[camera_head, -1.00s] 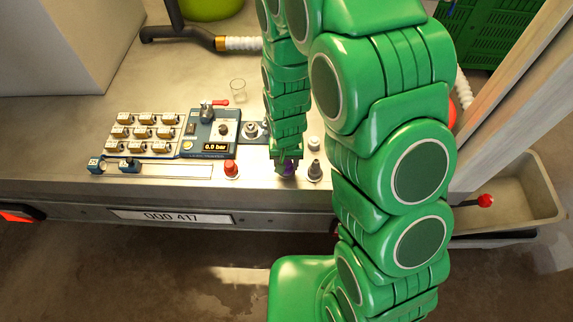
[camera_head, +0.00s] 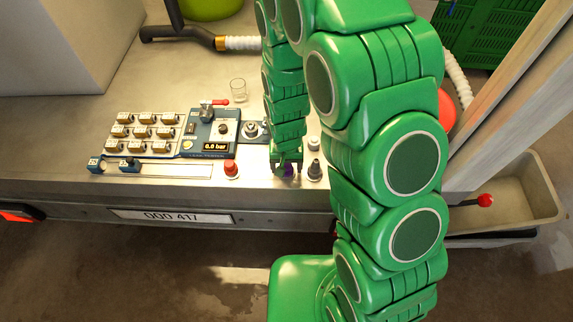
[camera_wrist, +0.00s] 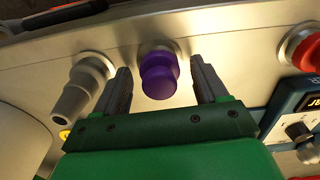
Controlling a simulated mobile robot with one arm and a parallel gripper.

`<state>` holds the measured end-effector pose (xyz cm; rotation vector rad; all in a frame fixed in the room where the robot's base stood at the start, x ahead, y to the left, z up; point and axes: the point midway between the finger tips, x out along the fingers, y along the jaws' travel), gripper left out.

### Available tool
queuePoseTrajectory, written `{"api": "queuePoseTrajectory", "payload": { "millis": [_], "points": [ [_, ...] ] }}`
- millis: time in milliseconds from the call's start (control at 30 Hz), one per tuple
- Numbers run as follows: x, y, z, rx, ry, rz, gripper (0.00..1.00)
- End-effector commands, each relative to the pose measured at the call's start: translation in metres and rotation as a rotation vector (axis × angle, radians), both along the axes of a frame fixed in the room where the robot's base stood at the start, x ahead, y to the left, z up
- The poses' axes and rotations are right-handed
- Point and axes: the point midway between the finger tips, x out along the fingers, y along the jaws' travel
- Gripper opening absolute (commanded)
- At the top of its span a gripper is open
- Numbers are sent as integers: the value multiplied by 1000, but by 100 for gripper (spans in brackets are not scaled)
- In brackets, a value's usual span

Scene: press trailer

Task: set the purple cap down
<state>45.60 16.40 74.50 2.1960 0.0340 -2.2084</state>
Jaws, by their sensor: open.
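The purple cap (camera_wrist: 158,74) stands on the metal bench in the wrist view, between the fingers of my gripper (camera_wrist: 160,88). A gap shows on each side of it, so the fingers are open and apart from it. In the head view the purple cap (camera_head: 288,171) shows only as a small patch at the fingertips of my gripper (camera_head: 286,168), mostly hidden by them. Its base appears to rest on the bench surface.
A grey fitting (camera_head: 315,171) stands close to the right of my gripper in the head view, and a red cap (camera_head: 231,169) stands to the left. A blue panel (camera_head: 211,133), a block of several fittings (camera_head: 146,132) and a clear glass (camera_head: 238,90) are farther back.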

Motion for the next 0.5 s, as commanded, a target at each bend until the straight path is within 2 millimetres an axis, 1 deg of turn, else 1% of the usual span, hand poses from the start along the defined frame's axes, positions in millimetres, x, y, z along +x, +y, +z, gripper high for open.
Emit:
{"api": "queuePoseTrajectory", "payload": {
  "millis": [133,233,500],
  "points": [
    [0,0,3,0,-1,0,72],
    [1,0,10,1,-4,0,72],
    [1,0,36,1,-2,0,72]
  ]
}}
